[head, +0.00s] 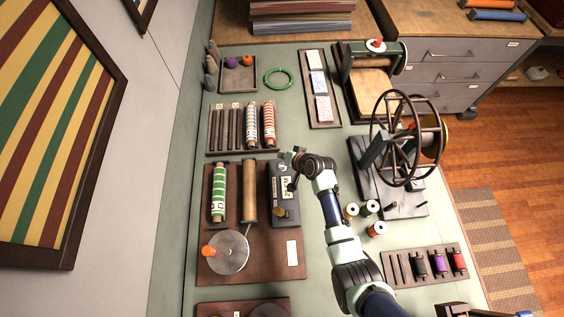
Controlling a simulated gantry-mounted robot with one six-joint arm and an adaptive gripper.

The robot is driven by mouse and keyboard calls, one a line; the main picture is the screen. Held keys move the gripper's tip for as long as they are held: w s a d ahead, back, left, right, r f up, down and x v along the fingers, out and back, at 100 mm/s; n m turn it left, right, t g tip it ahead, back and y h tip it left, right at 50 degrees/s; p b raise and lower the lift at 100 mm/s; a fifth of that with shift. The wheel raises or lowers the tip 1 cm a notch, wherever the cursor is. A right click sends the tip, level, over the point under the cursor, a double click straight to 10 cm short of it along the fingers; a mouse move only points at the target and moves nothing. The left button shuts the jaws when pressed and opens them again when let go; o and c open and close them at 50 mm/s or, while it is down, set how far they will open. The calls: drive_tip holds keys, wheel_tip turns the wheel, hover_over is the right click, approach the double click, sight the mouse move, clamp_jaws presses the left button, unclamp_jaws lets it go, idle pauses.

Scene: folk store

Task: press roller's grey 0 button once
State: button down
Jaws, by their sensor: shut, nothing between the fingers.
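The roller stands on a brown board (270,260) left of the middle, with a green-and-white striped roll (219,193), a bare wooden roll (249,190) and a disc with an orange knob (228,252). A dark control box (286,208) stands along the board's right side, with a pale label and a brass-coloured knob (279,212). The grey 0 button cannot be made out. My gripper (292,156) is shut and empty, over the far end of the control box. Whether the gripper touches the box cannot be told.
A rack of dark and striped rolls (241,127) stands beyond the board. A spoked wheel machine (408,140) stands to the right. Several thread spools (376,229) and a spool rack (425,264) sit at lower right. Green table shows around a green ring (279,70).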

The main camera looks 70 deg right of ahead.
sight(283, 167)
wheel_tip(283, 167, down, 6)
drive_tip(key=b, duration=0.4)
drive_tip(key=shift+r, duration=0.15)
idle(1.0)
drive_tip(key=shift+f+b, duration=0.3)
drive_tip(key=shift+f, duration=0.15)
drive_tip(key=shift+f+b, duration=0.4)
drive_tip(key=shift+f, duration=0.05)
idle(0.7)
drive_tip(key=shift+r+p, duration=0.85)
drive_tip(key=shift+r, duration=0.05)
wheel_tip(283, 167, up, 5)
drive_tip(key=p, duration=0.4)
drive_tip(key=shift+p, duration=0.35)
